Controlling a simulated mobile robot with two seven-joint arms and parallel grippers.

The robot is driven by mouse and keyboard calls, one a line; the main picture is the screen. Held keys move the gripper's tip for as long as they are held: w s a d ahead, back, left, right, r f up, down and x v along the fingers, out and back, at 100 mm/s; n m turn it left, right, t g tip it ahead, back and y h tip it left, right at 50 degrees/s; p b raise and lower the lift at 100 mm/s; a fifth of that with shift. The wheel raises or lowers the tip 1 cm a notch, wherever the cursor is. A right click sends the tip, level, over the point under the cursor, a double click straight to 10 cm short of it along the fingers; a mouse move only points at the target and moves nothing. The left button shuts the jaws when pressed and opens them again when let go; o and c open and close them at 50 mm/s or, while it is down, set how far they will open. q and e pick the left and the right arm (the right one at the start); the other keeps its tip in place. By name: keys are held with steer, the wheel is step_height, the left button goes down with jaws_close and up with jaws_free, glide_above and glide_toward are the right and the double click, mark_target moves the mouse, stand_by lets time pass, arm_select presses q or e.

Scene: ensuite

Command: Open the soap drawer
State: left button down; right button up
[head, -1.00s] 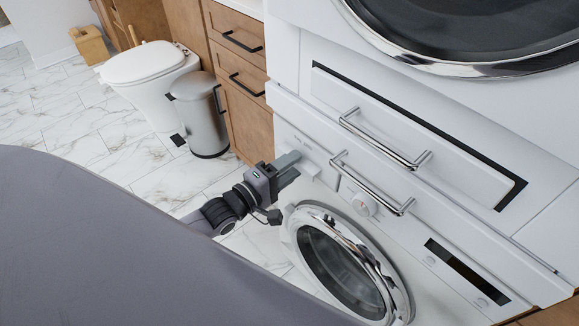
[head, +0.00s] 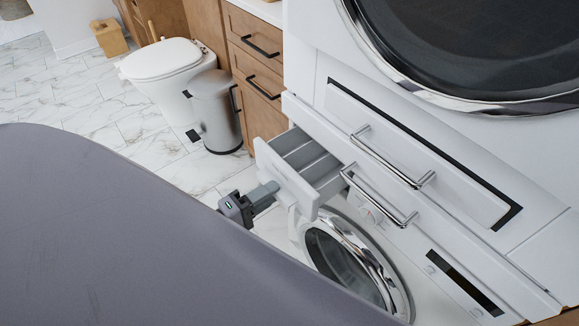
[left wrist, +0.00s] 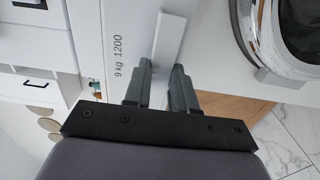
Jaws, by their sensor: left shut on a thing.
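The soap drawer (head: 289,185) is pulled out from the upper left of the washing machine front, and its grey inner compartments show from above. My left gripper (head: 265,193) is at the drawer's front panel. In the left wrist view, my left gripper (left wrist: 160,80) has its two fingers on either side of the drawer's pale handle (left wrist: 169,40) and is shut on it. The panel beside it carries the print "9 kg 1200". My right gripper is in neither view.
The round washer door (head: 350,262) is closed below the drawer. Two chrome bar handles (head: 385,203) stick out to the right of it. A bin (head: 215,110) and a toilet (head: 165,65) stand at the back left. Marble-look floor (head: 95,95) is clear at the left.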

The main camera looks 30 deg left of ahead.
arm_select(q)
steer(key=p+v, duration=0.2)
steer(key=v, duration=0.8)
steer(key=shift+f, duration=0.3)
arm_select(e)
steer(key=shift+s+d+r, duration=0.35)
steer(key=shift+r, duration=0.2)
arm_select(q)
steer(key=c, duration=1)
jaws_free()
steer(key=shift+w+r, duration=0.1)
steer(key=shift+a, duration=0.1)
steer(key=v, duration=0.7)
steer(key=shift+s, duration=0.2)
